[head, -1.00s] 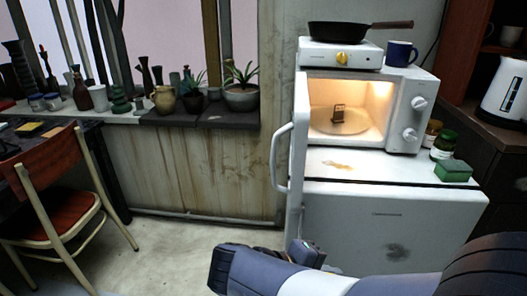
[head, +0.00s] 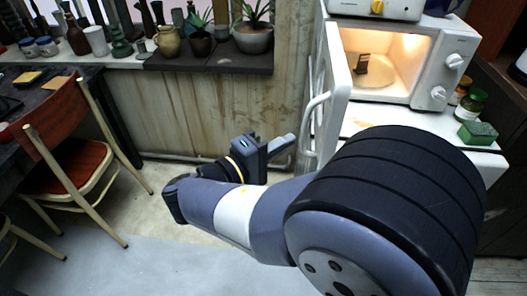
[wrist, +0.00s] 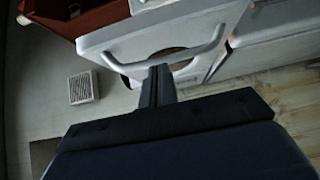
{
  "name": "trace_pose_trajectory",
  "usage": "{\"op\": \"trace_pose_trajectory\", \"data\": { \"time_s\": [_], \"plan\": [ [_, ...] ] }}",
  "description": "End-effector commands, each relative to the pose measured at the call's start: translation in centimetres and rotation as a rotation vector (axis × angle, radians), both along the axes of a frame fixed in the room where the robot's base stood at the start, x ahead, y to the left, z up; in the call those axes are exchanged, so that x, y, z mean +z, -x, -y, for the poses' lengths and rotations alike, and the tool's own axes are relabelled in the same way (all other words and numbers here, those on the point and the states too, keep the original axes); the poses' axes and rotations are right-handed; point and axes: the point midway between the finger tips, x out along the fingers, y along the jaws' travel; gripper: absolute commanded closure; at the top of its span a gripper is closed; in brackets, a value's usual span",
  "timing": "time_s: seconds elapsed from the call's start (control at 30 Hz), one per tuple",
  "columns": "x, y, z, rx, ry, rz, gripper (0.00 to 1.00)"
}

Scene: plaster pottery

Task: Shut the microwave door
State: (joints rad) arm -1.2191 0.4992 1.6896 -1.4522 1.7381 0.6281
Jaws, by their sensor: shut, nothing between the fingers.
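The white microwave (head: 427,98) stands at the upper right in the head view with its lit inside showing. Its door (head: 337,78) stands wide open, swung out toward me and seen nearly edge-on. The curved white handle (head: 309,125) is on the door's left, outer face. My gripper (head: 284,144) is shut and empty, left of the door and close to the handle. In the wrist view the shut fingers (wrist: 160,74) point at the handle (wrist: 150,58) and the door's outer face (wrist: 112,36). I cannot tell whether they touch it.
A green sponge (head: 477,132) and jars (head: 470,104) are right of the microwave. A white hot plate (head: 375,8) is on top. A red chair (head: 75,165) stands at the left. A sill with pots (head: 252,37) runs along the back wall.

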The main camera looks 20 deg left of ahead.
Motion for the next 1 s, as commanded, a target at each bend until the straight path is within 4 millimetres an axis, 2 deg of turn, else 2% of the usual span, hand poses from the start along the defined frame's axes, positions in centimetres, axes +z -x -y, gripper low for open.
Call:
{"op": "trace_pose_trajectory", "data": {
  "time_s": [0.1, 0.2, 0.4, 1.0],
  "plan": [
    [0.1, -2.0, 1.3, -0.004, -0.001, 0.001, 1.00],
    [0.1, -2.1, 3.0, -0.003, 0.000, -0.001, 1.00],
    [0.0, -2.5, 4.7, 0.000, -0.001, -0.001, 1.00],
    [-0.1, -2.4, 5.0, 0.024, -0.002, -0.001, 1.00]
  ]
}}
